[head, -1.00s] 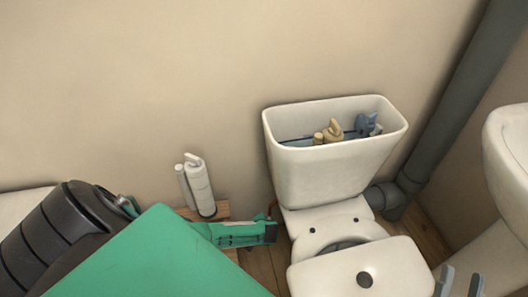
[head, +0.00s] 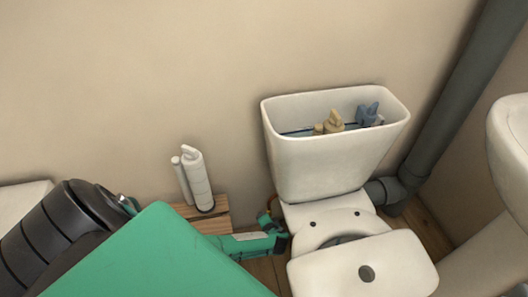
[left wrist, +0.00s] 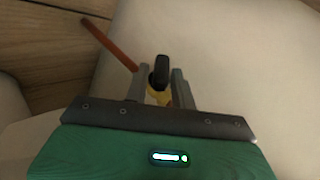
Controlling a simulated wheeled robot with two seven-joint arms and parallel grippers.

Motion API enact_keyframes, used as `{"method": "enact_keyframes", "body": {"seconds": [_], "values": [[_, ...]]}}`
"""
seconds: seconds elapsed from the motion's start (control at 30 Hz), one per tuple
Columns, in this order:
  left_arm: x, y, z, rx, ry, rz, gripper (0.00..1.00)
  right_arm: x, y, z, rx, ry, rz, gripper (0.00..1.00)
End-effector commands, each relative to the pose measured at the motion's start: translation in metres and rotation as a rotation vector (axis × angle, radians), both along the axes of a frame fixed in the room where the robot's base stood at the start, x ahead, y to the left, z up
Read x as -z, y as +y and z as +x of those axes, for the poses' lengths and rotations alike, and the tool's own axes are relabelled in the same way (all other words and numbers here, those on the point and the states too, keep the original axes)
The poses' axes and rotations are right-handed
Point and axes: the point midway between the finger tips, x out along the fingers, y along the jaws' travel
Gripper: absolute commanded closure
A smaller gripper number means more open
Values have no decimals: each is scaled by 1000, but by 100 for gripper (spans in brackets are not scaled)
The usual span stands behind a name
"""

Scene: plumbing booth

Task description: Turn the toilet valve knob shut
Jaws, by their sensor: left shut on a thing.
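The toilet valve shows in the left wrist view as a black knob (left wrist: 160,72) on a brass-yellow body (left wrist: 159,96), with a copper pipe (left wrist: 109,44) running to the upper left. My left gripper (left wrist: 161,80) is shut on the knob, one grey finger on each side. In the head view my left gripper (head: 281,242) is low beside the left side of the toilet (head: 320,222). The valve is hidden there behind my arm and gripper. My right gripper is out of view.
The open cistern (head: 325,165) holds tan and blue fittings. White sealant tubes (head: 198,180) stand on a wooden block (head: 211,216) left of the toilet. A grey pipe (head: 455,95) runs behind, and a white basin (head: 510,130) is at the right.

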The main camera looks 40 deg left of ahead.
Motion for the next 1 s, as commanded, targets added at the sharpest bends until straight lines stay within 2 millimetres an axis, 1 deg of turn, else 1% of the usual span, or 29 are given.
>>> {"method": "enact_keyframes", "body": {"seconds": [0.03,0.07,0.1,0.37,0.53,0.83,1.0], "values": [[0,0,0,0,0,0,98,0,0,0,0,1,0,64],[0,0,0,1,-1,0,69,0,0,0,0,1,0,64],[0,0,0,0,0,0,63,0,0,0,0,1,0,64],[0,0,0,0,0,-2,63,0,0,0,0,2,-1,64],[-3,1,1,2,5,-35,63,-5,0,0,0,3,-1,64],[-7,5,1,3,26,-223,63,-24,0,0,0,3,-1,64],[-6,6,1,1,39,-332,63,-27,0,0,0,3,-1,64]]}}
